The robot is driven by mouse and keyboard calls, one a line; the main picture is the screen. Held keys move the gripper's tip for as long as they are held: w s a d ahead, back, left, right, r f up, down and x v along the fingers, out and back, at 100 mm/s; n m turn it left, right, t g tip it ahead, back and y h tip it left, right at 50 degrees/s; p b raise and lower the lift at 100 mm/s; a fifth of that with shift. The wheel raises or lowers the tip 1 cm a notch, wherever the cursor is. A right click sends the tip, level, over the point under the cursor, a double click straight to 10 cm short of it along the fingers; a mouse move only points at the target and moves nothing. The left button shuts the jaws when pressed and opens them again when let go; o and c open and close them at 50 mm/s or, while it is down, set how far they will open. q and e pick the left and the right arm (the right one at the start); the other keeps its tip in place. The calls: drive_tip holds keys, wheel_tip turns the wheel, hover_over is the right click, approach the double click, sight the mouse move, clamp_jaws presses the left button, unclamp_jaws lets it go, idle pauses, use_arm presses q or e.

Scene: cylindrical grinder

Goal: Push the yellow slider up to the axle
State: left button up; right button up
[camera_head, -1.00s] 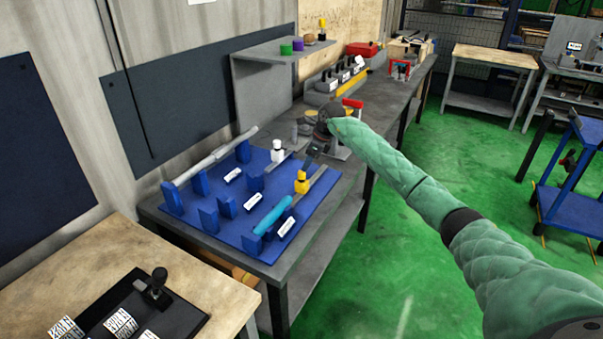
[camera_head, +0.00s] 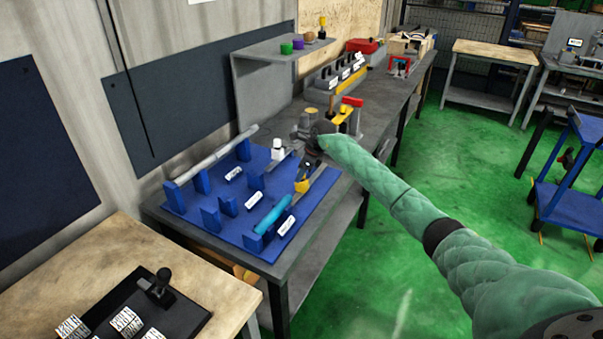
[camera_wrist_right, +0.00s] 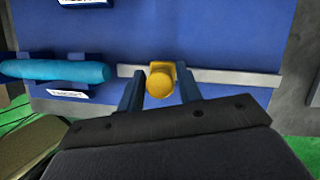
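The yellow slider (camera_head: 301,186) sits on a grey rail (camera_head: 322,184) along the right side of the blue board (camera_head: 225,235). The cyan axle (camera_head: 273,215) lies in blue holders in line with the rail, with a gap between it and the slider. My right gripper (camera_head: 306,165) is over the slider. In the right wrist view the slider (camera_wrist_right: 160,80) shows between the two spread fingers of my right gripper (camera_wrist_right: 160,92); contact cannot be made out. The axle (camera_wrist_right: 55,71) is to the left there. My left gripper is not in view.
A white-topped slider (camera_head: 278,150) and a long grey shaft (camera_head: 212,155) are on the same board. Machine parts with red and yellow pieces (camera_head: 350,110) stand behind my right gripper. A wooden table (camera_head: 120,255) is at the lower left.

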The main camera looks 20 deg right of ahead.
clamp_jaws()
drive_tip(key=shift+s+a+f, duration=0.1)
drive_tip(key=shift+s+a, duration=0.15)
drive_tip(key=shift+a, duration=0.1)
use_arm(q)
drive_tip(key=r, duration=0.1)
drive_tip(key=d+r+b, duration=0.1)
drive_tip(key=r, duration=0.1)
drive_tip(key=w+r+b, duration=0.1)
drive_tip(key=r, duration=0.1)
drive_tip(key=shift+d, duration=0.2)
use_arm(e)
drive_tip(key=s+a, duration=0.4)
drive_tip(key=a, duration=0.1)
drive_tip(key=shift+a, duration=0.1)
drive_tip(key=shift+o, duration=1.9)
unclamp_jaws()
drive_tip(key=shift+s+a, duration=0.1)
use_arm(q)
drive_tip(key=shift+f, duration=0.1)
